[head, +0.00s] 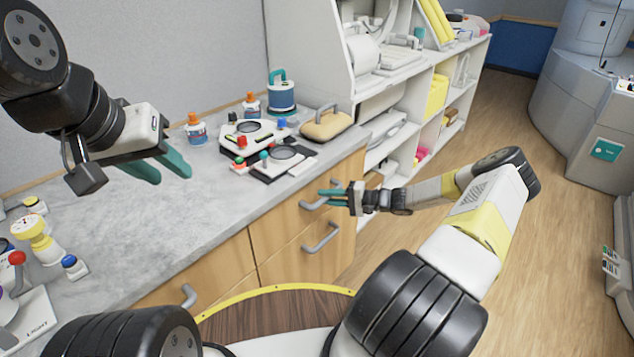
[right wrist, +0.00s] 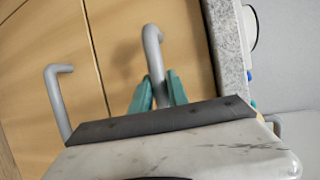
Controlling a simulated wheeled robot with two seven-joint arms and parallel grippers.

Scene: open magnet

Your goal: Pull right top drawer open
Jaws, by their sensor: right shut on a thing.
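The right top drawer (head: 290,222) is a light wood front under the grey counter, and it looks closed. Its grey bar handle (head: 310,205) also shows in the right wrist view (right wrist: 152,45). My right gripper (head: 325,197) is at this handle, with its teal fingers closed around the bar. In the right wrist view the fingers (right wrist: 158,92) sit on both sides of the handle's lower part in the picture. My left gripper (head: 162,168) hangs above the counter at the left, its teal fingers apart and empty.
Another grey handle (head: 320,238) is on the drawer below, and one more (head: 188,296) is further left. The counter (head: 185,215) carries bottles, a blue canister (head: 282,92) and white devices. Open shelves (head: 420,125) stand to the right. Wooden floor (head: 500,130) is free beyond my right arm.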

